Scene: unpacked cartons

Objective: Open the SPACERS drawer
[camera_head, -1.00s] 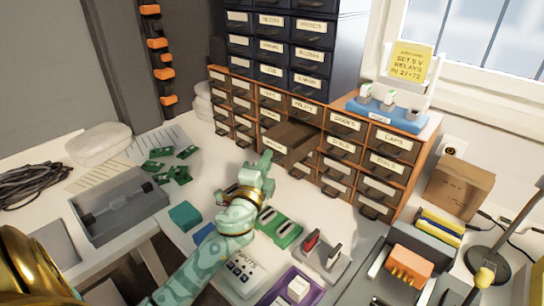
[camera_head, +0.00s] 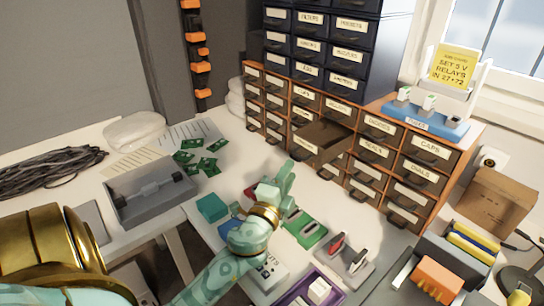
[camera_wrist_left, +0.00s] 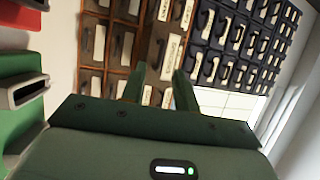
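In the head view, one drawer (camera_head: 322,134) of the orange-framed cabinet is pulled out, its brown top open. Its front label (camera_head: 304,146) is too small to read surely. My left gripper (camera_head: 288,176), pale green with a gold wrist ring, is just in front of and below that drawer's front, apparently apart from it. In the left wrist view the two dark green fingers (camera_wrist_left: 160,88) are apart with nothing seen between them. A brown drawer front with a pale label (camera_wrist_left: 172,58) lies beyond them. My right gripper is not in view.
A dark blue drawer cabinet (camera_head: 330,45) stands behind. A green tray (camera_head: 305,230), a teal box (camera_head: 211,207) and a holder with a red-handled item (camera_head: 345,255) lie near my left arm. A grey tray (camera_head: 150,190) and green boards (camera_head: 205,165) are left. A cardboard box (camera_head: 495,200) is right.

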